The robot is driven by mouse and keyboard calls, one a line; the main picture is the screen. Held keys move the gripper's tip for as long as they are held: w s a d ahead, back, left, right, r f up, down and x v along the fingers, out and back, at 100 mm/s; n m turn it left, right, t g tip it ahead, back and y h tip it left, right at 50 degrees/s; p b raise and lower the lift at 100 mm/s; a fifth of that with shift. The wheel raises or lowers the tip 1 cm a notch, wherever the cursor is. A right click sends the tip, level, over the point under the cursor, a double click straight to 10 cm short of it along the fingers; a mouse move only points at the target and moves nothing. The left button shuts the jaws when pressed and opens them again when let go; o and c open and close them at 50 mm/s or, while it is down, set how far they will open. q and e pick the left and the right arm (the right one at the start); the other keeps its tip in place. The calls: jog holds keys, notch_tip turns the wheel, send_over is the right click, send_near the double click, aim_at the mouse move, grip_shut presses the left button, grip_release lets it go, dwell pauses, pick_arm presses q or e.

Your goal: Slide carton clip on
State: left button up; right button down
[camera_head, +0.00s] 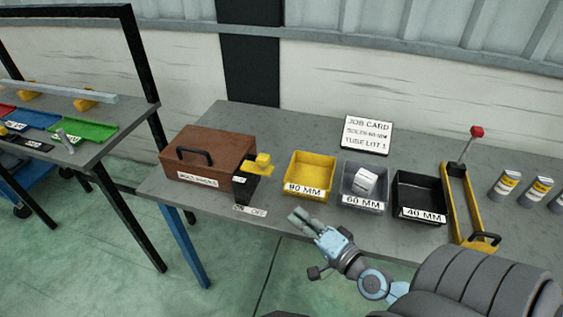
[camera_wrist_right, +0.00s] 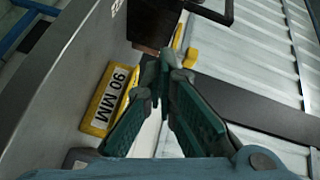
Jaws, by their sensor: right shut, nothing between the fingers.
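A black block with a yellow top piece (camera_head: 257,163) stands at the right end of the brown box. A white ON/OFF label (camera_head: 250,210) is on the table edge before it. I take this to be the carton clip, but cannot be sure. My right gripper (camera_head: 298,217) is in front of the table edge, right of the label and below the yellow bin, apart from the block. In the right wrist view the fingertips (camera_wrist_right: 165,66) meet with nothing between them; a yellow part shows behind them, partly hidden. My left gripper is not in view.
The brown box (camera_head: 203,150) has a black handle. The yellow 90 MM bin (camera_head: 307,190), grey 60 MM bin (camera_head: 362,204) holding a white piece, and black 40 MM bin (camera_head: 420,213) line the front. A yellow lever frame (camera_head: 461,204) and several cans stand right.

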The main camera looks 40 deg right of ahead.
aim_at(257, 162)
jog(key=d+r+m+t+h, duration=0.1)
jog(key=d+r+m+h, duration=0.2)
jog(key=d+r+m, duration=0.1)
jog(key=shift+d+r+m, duration=0.35)
jog(key=shift+d+m, duration=0.25)
jog(key=shift+m, duration=0.3)
jog(key=shift+w, duration=0.1)
jog(key=w, duration=0.4)
jog(key=w+p, duration=0.1)
jog(key=w, duration=0.3)
jog(key=w+p, duration=0.1)
jog(key=w, duration=0.3)
jog(key=shift+w+a, duration=0.2)
jog(key=shift+a, duration=0.1)
jog(key=shift+w+a, duration=0.3)
